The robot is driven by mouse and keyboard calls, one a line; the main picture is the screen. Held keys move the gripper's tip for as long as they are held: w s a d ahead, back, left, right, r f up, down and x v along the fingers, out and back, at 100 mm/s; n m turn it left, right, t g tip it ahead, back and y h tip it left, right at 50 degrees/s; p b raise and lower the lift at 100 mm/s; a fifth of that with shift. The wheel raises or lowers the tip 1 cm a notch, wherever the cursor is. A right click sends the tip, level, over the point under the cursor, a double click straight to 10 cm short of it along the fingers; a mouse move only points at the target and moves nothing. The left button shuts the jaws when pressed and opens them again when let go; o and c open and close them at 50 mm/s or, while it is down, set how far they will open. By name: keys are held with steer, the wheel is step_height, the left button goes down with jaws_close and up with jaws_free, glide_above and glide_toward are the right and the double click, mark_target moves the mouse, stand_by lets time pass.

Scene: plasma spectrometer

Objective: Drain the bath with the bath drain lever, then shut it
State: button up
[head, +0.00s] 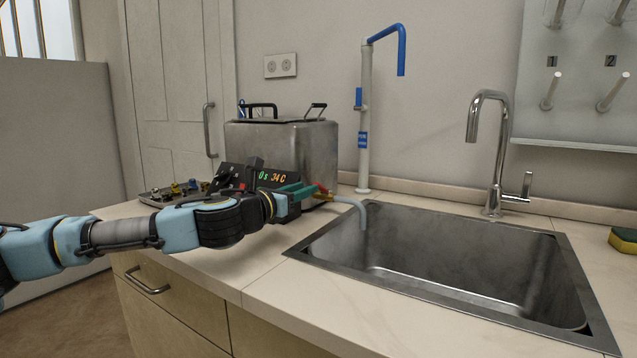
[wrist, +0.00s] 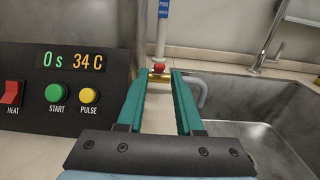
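The bath (head: 295,145) is a steel box with black-handled lid parts at the back of the counter. Its front panel shows 0 s and 34 C, also in the wrist view (wrist: 72,62). A small red drain lever (wrist: 158,67) sits on a brass valve (wrist: 158,78); the red shows in the head view too (head: 322,188). My gripper (head: 311,190) is at the valve. Its teal fingers (wrist: 160,74) are apart, with lever and valve showing between their tips; contact cannot be told. A grey hose (head: 352,205) bends from the valve into the sink; no flow is visible.
The steel sink (head: 450,285) is right of the bath, with a chrome tap (head: 493,150) and a white-and-blue spout (head: 364,120) behind. A red HEAT switch (wrist: 12,95) and START (wrist: 57,94) and PULSE (wrist: 89,96) buttons are left of my fingers. A sponge (head: 624,238) lies far right.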

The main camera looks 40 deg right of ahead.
mark_target(322, 189)
steer(key=x, duration=0.6)
steer(key=shift+d+p, duration=0.15)
steer(key=shift+p, duration=0.15)
jaws_close()
